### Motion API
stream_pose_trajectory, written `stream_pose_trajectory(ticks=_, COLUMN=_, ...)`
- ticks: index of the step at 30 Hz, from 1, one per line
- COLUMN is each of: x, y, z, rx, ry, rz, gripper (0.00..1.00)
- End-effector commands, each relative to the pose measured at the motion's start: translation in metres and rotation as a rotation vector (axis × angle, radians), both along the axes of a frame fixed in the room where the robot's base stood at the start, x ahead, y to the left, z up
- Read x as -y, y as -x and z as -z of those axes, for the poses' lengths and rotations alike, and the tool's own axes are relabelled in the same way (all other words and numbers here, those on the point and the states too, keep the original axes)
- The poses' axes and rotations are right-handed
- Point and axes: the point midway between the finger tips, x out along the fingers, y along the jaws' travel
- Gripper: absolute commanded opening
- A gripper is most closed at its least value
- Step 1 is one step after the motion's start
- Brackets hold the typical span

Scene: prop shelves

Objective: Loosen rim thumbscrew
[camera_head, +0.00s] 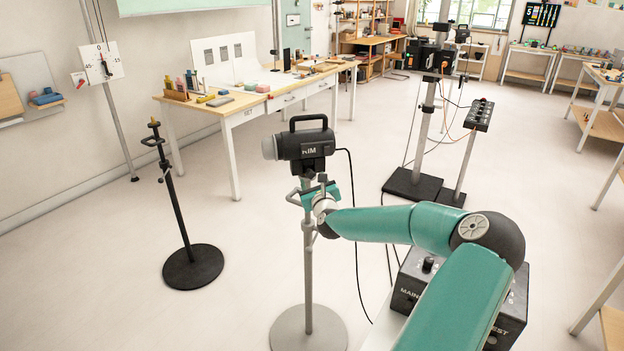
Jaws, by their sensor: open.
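The black rim light (313,143), with "RIM" partly readable on its side, stands on a grey pole (308,270) with a round grey base (309,330). It has a handle on top and a pale front end facing left. My gripper (318,191), teal, is just below the light, at the upper part of the pole. It is open. I cannot tell whether its fingers touch anything. The rim thumbscrew cannot be made out clearly; the small dark parts under the light are partly covered by my gripper and wrist.
A thin black stand (178,200) stands to the left. A black cable (355,240) hangs behind the light. A control box (408,290) is below my arm. A workbench (228,112) with props is behind. Another equipment stand (412,185) is at right. Floor between the stands is mostly clear.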

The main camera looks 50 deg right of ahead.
Motion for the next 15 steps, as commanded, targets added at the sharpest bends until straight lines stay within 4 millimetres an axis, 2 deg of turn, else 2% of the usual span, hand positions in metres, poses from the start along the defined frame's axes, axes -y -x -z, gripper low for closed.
stream_pose_trajectory(ticks=3, x=0.009, y=-0.013, z=0.0, rx=0.0, ry=-0.001, rz=-0.002, gripper=0.51)
stream_pose_trajectory(ticks=6, x=0.014, y=-0.018, z=0.0, rx=0.0, ry=-0.001, rz=-0.002, gripper=0.51)
stream_pose_trajectory(ticks=15, x=0.016, y=-0.02, z=0.0, rx=0.0, ry=0.0, rz=-0.001, gripper=0.51)
